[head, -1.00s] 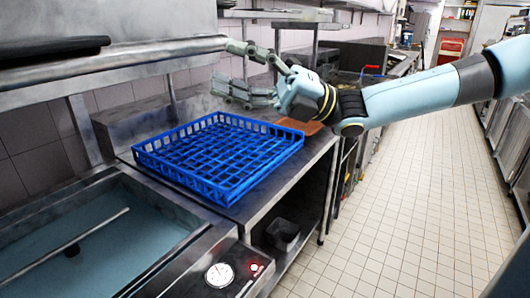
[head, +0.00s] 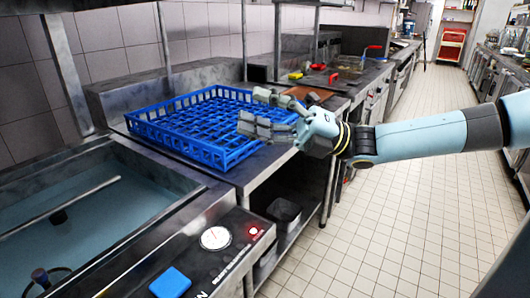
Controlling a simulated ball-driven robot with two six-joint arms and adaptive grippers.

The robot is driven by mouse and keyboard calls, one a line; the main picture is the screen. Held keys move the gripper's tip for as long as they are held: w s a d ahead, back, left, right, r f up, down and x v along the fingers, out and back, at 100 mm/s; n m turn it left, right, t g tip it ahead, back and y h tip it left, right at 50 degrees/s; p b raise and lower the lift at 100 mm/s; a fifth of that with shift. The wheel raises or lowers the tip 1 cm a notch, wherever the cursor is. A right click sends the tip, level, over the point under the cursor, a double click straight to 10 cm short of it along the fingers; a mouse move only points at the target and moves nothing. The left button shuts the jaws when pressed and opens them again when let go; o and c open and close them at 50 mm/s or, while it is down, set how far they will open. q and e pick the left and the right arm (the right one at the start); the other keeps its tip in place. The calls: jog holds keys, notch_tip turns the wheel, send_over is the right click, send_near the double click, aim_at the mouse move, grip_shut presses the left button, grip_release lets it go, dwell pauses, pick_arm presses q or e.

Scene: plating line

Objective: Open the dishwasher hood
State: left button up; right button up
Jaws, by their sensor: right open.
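The dishwasher's wash tank (head: 75,250) lies uncovered at the lower left, with bluish water and a thin rod across it. A metal edge (head: 50,5) at the top left looks like the lower rim of the raised hood; most of it is out of frame. My right gripper (head: 252,112) is open and empty, with its fingers pointing left. In the picture it overlaps the right end of the blue rack; I cannot tell whether they touch. It is apart from the hood edge. My left gripper is not in view.
The blue dish rack (head: 143,128) sits on the steel counter right of the tank. A control panel with a gauge (head: 215,238), a red light (head: 253,231) and a blue button (head: 170,283) is in front. The tiled floor at right is clear.

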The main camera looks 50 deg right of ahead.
notch_tip(320, 180, down, 17)
jog(key=s+m+g+h+b, duration=0.1)
jog(key=m+b, duration=0.1)
jog(key=b, duration=0.3)
jog(key=shift+s+a+g+h+b, duration=0.3)
jog(key=shift+a+h+b, duration=0.05)
jog(key=shift+h, duration=0.05)
jog(key=shift+f, duration=0.1)
